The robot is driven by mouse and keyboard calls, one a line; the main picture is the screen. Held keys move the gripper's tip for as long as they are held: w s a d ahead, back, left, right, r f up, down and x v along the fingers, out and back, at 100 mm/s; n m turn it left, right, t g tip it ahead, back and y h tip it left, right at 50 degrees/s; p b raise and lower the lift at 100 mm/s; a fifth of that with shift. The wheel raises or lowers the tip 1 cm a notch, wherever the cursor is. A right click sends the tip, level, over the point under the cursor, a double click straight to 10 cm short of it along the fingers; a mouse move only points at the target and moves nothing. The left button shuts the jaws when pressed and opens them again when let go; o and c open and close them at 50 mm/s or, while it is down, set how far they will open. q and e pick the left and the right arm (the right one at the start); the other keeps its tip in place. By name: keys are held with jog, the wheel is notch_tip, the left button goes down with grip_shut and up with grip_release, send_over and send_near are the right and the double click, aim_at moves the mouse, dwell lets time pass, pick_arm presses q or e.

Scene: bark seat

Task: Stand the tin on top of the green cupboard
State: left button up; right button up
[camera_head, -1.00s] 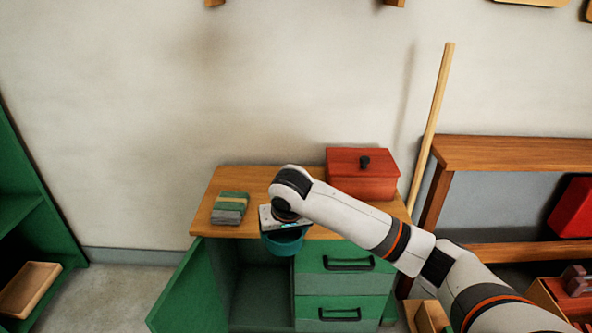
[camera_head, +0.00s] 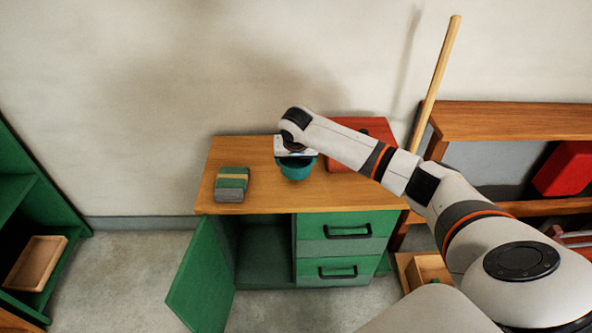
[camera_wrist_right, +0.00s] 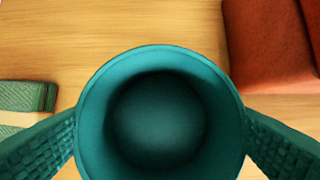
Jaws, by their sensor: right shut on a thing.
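The tin is a teal, open-topped round vessel (camera_head: 296,169); the right wrist view looks down into its empty inside (camera_wrist_right: 158,120). My right gripper (camera_head: 295,155) is shut on it, with a finger on each side of its rim in the right wrist view. The tin is upright over the wooden top of the green cupboard (camera_head: 260,200). I cannot tell whether its base touches the top. The cupboard's left door (camera_head: 203,280) hangs open and its two drawers (camera_head: 347,232) are shut. My left gripper is not in view.
A red lidded box (camera_head: 376,128) stands at the back right, partly behind my right arm. A wooden pole (camera_head: 436,80) leans on the wall. The front middle of the top is clear.

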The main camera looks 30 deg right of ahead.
notch_tip(320, 180, down, 4)
jog(key=shift+r+b, duration=0.15)
jog(key=shift+b, duration=0.25)
jog(key=shift+f, duration=0.3)
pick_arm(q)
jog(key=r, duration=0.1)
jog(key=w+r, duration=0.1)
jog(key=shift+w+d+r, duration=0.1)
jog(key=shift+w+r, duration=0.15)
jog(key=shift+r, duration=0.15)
pick_arm(e)
jog(key=o, duration=1)
jog(key=shift+f, duration=0.1)
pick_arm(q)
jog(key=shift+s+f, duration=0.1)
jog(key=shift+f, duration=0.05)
